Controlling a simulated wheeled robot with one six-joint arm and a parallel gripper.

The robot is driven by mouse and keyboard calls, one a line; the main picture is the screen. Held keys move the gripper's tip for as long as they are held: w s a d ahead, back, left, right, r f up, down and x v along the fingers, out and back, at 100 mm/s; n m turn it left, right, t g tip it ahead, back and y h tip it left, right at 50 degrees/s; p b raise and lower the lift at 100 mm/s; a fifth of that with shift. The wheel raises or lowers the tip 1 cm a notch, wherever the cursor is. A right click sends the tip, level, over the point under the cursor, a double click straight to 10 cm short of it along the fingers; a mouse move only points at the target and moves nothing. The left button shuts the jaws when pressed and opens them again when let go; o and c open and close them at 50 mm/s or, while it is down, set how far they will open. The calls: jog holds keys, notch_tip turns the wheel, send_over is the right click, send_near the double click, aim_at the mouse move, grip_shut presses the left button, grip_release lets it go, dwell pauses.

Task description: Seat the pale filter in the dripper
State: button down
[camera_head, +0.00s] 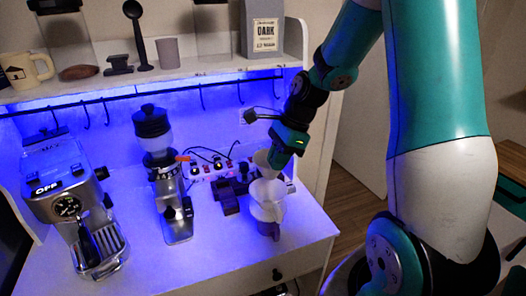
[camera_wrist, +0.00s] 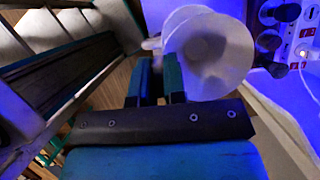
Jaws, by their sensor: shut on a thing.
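The pale filter (camera_head: 262,158) is a small cone at my gripper's tip in the head view. My gripper (camera_head: 271,158) is shut on it and holds it just above the white dripper (camera_head: 267,190). The dripper sits on top of a pale vessel (camera_head: 268,212) near the right side of the counter. I cannot tell whether the filter's lower tip touches the dripper. In the wrist view my gripper's fingers (camera_wrist: 160,80) are close together beside a wide pale cone (camera_wrist: 208,55), with another pale rim partly hidden behind it.
A grinder (camera_head: 160,170) and an espresso machine (camera_head: 75,195) stand to the left. Dark blocks (camera_head: 228,198) and a panel with knobs and cables (camera_head: 212,168) lie close to the dripper's left and back. A shelf (camera_head: 190,78) with hooks overhangs. The front counter (camera_head: 215,255) is clear.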

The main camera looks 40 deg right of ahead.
aim_at(275, 173)
jog(key=shift+w+d+f, duration=0.1)
jog(key=shift+f, duration=0.05)
jog(key=shift+w+a+f+b, duration=0.1)
jog(key=shift+a+f+b, duration=0.15)
jog(key=shift+f+b, duration=0.5)
notch_tip(275, 173, down, 2)
jog(key=b, duration=0.3)
jog(key=shift+f, duration=0.2)
jog(key=shift+f+b, duration=1.65)
jog(key=shift+f, duration=1.45)
jog(key=c, duration=1.1)
grip_release()
